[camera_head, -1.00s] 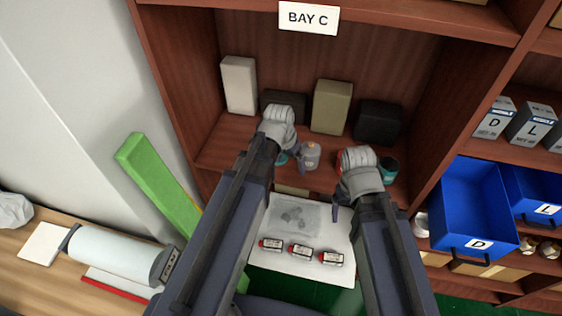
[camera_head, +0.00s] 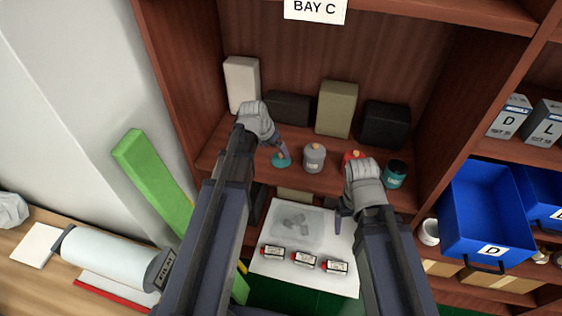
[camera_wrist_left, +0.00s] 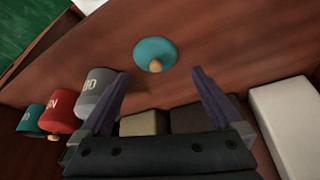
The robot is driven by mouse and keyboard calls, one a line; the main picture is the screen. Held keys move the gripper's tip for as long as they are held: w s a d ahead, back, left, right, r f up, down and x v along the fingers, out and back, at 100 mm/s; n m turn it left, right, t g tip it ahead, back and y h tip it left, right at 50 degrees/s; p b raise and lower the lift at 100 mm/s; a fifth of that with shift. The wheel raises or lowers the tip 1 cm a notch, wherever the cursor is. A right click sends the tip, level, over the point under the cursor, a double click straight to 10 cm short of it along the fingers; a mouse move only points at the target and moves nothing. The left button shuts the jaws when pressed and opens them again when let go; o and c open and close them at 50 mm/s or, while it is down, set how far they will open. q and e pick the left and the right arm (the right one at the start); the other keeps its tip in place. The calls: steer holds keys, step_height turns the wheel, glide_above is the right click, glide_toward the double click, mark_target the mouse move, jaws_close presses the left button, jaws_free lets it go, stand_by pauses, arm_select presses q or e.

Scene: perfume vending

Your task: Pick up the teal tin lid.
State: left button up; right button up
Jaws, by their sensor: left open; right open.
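The teal tin lid (camera_head: 281,161) lies flat on the shelf of Bay C, left of the grey tin (camera_head: 314,159). It is a round disc with a small orange-tan knob. In the left wrist view the lid (camera_wrist_left: 155,51) sits just beyond my fingertips, between their lines and apart from them. My left gripper (camera_wrist_left: 158,76) is open and empty; in the head view its finger (camera_head: 283,148) shows close to the lid. The teal tin (camera_head: 396,175) stands at the right of the shelf.
Boxes stand along the back of the shelf: white (camera_head: 242,85), olive (camera_head: 336,108) and black (camera_head: 385,125). Below, a white sheet (camera_head: 262,265) holds a clear bag and three small red-and-black items. Blue bins (camera_head: 487,205) are at the right. Bare shelf surrounds the lid.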

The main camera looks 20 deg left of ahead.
mark_target(280, 156)
arm_select(q)
steer(key=shift+d+b+x, duration=0.15)
steer(key=shift+b+x, duration=1.1)
steer(key=shift+x, duration=0.05)
steer(key=shift+d+b+x, duration=0.15)
steer(key=shift+b+x, duration=1.1)
steer(key=shift+x, duration=0.05)
steer(key=shift+s, duration=0.2)
steer(key=shift+c, duration=0.4)
steer(key=shift+s, duration=0.1)
steer(key=c, duration=1.4)
steer(key=shift+r, duration=0.15)
steer(key=shift+c, duration=0.2)
